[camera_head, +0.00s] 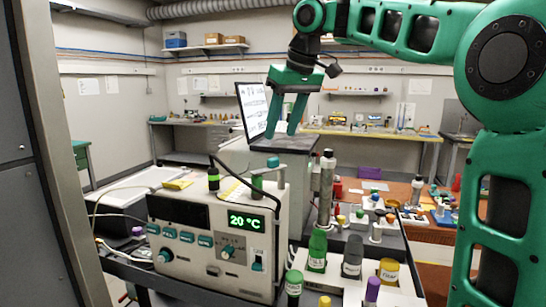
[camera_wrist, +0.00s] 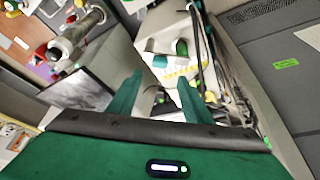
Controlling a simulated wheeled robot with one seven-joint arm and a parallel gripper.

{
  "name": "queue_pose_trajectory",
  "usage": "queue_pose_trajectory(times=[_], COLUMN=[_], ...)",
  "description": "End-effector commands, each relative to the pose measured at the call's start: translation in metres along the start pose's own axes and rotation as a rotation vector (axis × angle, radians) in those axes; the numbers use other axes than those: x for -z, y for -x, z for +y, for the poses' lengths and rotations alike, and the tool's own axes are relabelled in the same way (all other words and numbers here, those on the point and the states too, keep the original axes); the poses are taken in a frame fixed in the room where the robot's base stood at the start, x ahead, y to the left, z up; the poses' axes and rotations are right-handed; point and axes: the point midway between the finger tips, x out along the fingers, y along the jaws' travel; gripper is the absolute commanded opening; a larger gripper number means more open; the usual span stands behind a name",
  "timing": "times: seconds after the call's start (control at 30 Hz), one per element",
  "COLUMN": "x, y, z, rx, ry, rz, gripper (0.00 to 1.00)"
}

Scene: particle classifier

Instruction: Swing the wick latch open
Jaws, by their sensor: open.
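A beige instrument (camera_head: 180,222) with a green "20 °C" display stands in the front centre. On its top are a dark cylinder with a green band (camera_head: 213,180), a green cylinder (camera_head: 257,183) and a pale upright post with a teal top (camera_head: 278,172). I cannot tell which part is the wick latch. The instrument's pale body with small green parts also shows in the wrist view (camera_wrist: 165,28), beyond the fingertips. My gripper (camera_head: 283,130) is open and empty, pointing down above and behind the instrument; its two green fingers also show in the wrist view (camera_wrist: 160,88).
A grey-topped box (camera_head: 284,143) with a tilted screen (camera_head: 253,108) stands behind the instrument, close to the fingers. Several bottles, including a green one (camera_head: 317,250), crowd its right side. A metal cylinder (camera_head: 327,185) rises there. A grey cabinet (camera_head: 35,160) borders the left.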

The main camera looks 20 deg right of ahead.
Motion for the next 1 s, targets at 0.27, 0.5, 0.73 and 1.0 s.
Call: queue_pose_trajectory(times=[0.27, 0.5, 0.73, 1.0], x=[-0.001, -0.001, -0.001, -0.001], y=[-0.03, -0.067, -0.084, -0.086], z=[0.0, 0.001, 0.002, 0.002], rx=[0.0, -0.001, -0.002, -0.003], ry=[0.0, 0.001, 0.0, -0.001], rz=[-0.002, -0.003, 0.0, 0.0], gripper=[0.45, 0.45, 0.45, 0.45])
